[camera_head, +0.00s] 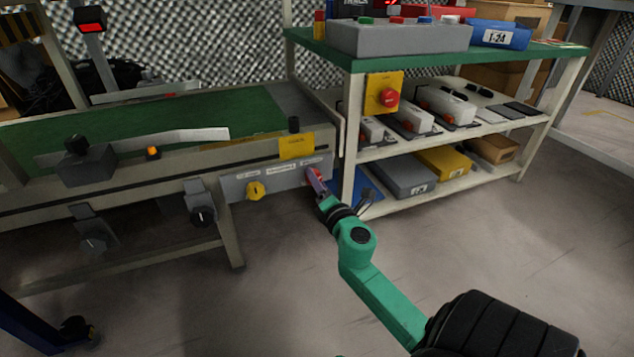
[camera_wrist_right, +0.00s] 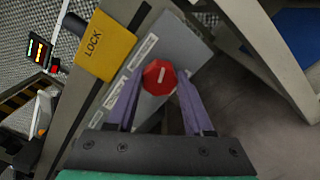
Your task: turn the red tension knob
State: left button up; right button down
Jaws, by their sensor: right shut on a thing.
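The red tension knob (camera_wrist_right: 160,77) is a faceted red knob with a pale mark on its face, on the grey control panel (camera_wrist_right: 196,52) in the right wrist view. My right gripper (camera_wrist_right: 159,80) has its two purple fingers on either side of the knob and is shut on it. In the head view, my right gripper (camera_head: 316,179) reaches the right end of the grey panel (camera_head: 232,189), and its fingers mostly hide the knob. A yellow knob (camera_head: 255,191) sits farther left on the same panel. My left gripper is not in view.
A yellow LOCK tag (camera_head: 297,146) hangs just above the panel. The conveyor with a green belt (camera_head: 200,118) runs left. A shelf unit with a green top (camera_head: 345,58) stands close on the right, its post near my gripper. The floor in front is clear.

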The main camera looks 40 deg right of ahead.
dwell(0.5)
jog(key=shift+c, duration=1.4)
grip_release()
jog(key=b+v, duration=0.3)
jog(key=v, duration=1.1)
jog(key=shift+s, duration=0.3)
